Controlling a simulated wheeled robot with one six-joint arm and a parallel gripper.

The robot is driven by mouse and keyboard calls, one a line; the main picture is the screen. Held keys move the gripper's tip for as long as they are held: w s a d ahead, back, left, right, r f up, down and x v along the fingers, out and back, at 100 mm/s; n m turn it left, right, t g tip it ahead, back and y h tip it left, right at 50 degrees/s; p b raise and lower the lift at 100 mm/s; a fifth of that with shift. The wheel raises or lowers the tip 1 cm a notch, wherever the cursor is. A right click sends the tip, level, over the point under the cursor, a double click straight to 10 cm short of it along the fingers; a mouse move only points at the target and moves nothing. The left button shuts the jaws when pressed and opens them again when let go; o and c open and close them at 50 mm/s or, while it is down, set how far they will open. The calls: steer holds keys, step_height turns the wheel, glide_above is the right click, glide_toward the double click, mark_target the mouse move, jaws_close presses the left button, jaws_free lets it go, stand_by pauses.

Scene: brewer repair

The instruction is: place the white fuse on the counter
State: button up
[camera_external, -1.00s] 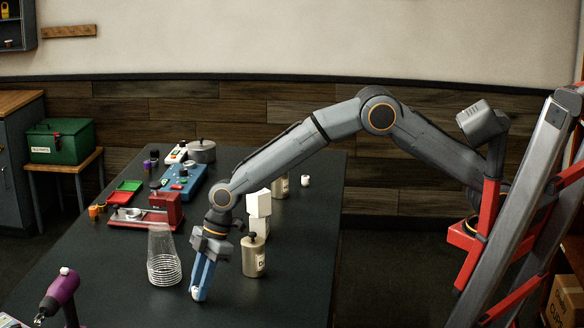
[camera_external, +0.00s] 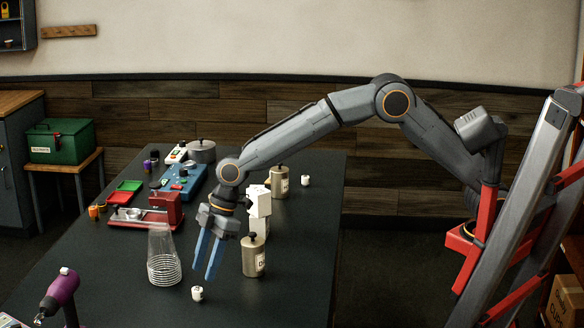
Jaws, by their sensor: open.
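A small white fuse (camera_external: 197,293) stands on the dark counter (camera_external: 285,300), in front of the clear cups. My gripper (camera_external: 211,276) is open and empty, its blue fingers pointing down. It hangs above the counter, a little up and to the right of the fuse in the picture, apart from it. Another small white piece (camera_external: 305,180) stands at the far right of the counter; I cannot tell if it is also a fuse.
Stacked clear cups (camera_external: 163,262) stand left of my gripper. A labelled canister (camera_external: 253,257) is close on its right, with white blocks (camera_external: 258,205) behind. A red machine (camera_external: 165,208) and blue device (camera_external: 183,182) are farther back. The front right counter is clear.

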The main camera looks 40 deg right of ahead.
steer(key=b+v, duration=0.1)
steer(key=v, duration=0.4)
steer(key=shift+d+r, duration=0.15)
steer(key=shift+r, duration=0.2)
